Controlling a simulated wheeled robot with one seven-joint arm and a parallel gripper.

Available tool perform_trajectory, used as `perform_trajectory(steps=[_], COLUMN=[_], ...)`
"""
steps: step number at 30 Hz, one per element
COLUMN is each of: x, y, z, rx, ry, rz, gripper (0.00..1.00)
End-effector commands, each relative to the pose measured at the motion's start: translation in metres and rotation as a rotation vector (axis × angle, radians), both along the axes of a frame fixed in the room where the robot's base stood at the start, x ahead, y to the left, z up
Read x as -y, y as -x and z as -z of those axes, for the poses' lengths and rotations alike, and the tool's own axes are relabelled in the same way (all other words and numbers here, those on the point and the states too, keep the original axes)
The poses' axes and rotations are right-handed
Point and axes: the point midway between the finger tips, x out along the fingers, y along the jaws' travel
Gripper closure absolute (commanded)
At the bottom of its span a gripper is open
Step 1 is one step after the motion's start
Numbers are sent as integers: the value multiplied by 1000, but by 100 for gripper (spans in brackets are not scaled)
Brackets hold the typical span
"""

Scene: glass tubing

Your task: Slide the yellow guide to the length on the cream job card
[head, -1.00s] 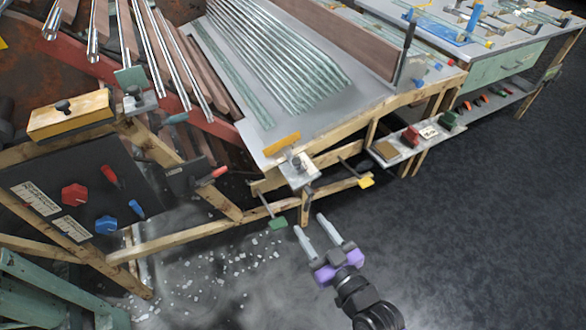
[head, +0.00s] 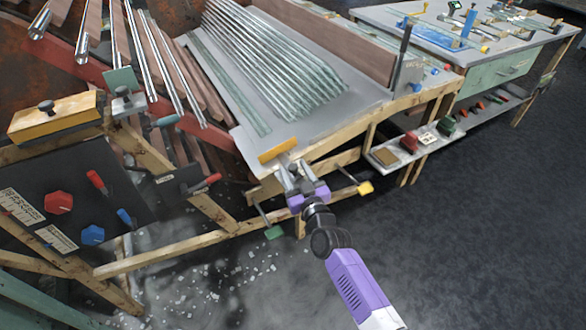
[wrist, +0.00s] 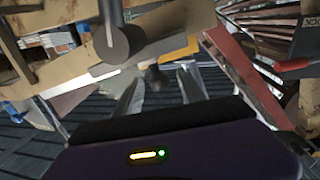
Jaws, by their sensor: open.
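A yellow bar (head: 277,150) lies at the near edge of the grey tabletop, above a grey bracket; I take it for the guide. A yellow-orange piece (wrist: 181,50) shows beyond the fingers in the wrist view. My gripper (head: 289,172) is open, just below the bar at the bracket, and its fingers partly cover the bracket. In the wrist view my gripper (wrist: 158,90) has nothing clearly between its fingers; a dark knob shows beyond them. Whether a finger touches the bracket cannot be told. Pale printed cards (head: 24,212) are on the black panel; I cannot read them or tell which is the job card.
Glass tubes (head: 270,60) lie on the tabletop (head: 350,105). A yellow block with a black knob (head: 55,117) stands at left above the black panel (head: 100,215). Wooden rails (head: 170,245) and a yellow-ended lever (head: 364,188) are near my arm. The dark floor at right is clear.

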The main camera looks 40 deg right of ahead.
Motion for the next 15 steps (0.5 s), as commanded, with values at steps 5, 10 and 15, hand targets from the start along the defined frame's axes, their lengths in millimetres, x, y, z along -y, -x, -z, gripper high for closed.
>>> perform_trajectory(steps=[5, 10, 15], x=[6, 7, 6], y=[-12, -14, -13], z=[0, 0, 0], rx=[1, -1, 0], ry=[0, 0, 0], rz=[0, 0, 0], gripper=[53, 53, 63])
